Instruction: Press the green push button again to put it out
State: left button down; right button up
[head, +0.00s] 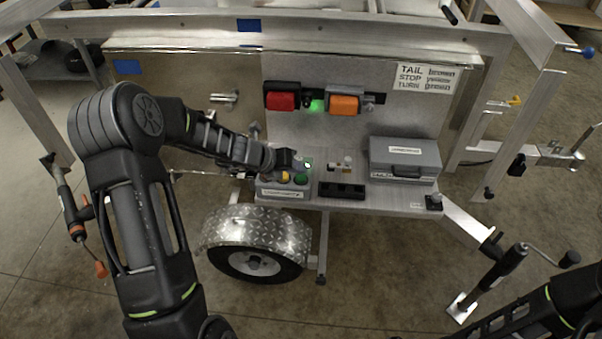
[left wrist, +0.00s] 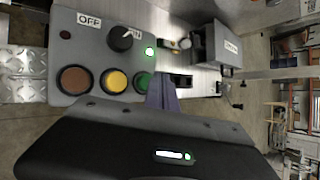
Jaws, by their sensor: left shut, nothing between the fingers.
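The grey control box (left wrist: 100,45) carries a red-brown button (left wrist: 74,79), a yellow button (left wrist: 116,81) and the green push button (left wrist: 143,82) in a row. Above them are a rotary switch (left wrist: 121,38) between OFF and ON labels and a small lit green lamp (left wrist: 150,51). My left gripper (left wrist: 162,92) is shut and empty, its fingertips close beside the green button and covering part of its edge. I cannot tell if they touch. In the head view the box (head: 284,192) sits on the trailer shelf, with the left gripper (head: 297,161) over its back. My right gripper is out of view.
A grey case (head: 404,158) and a black tray (head: 341,190) stand right of the box. Red (head: 281,101) and orange (head: 344,104) lights hang behind, with a green glow (head: 316,105) between them. A wheel fender (head: 255,232) is below.

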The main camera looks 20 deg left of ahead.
aim_at(298, 178)
pick_arm(q)
jog(key=shift+r, duration=0.1)
notch_tip(298, 178, up, 6)
jog(key=p, duration=0.6)
dwell(1.3)
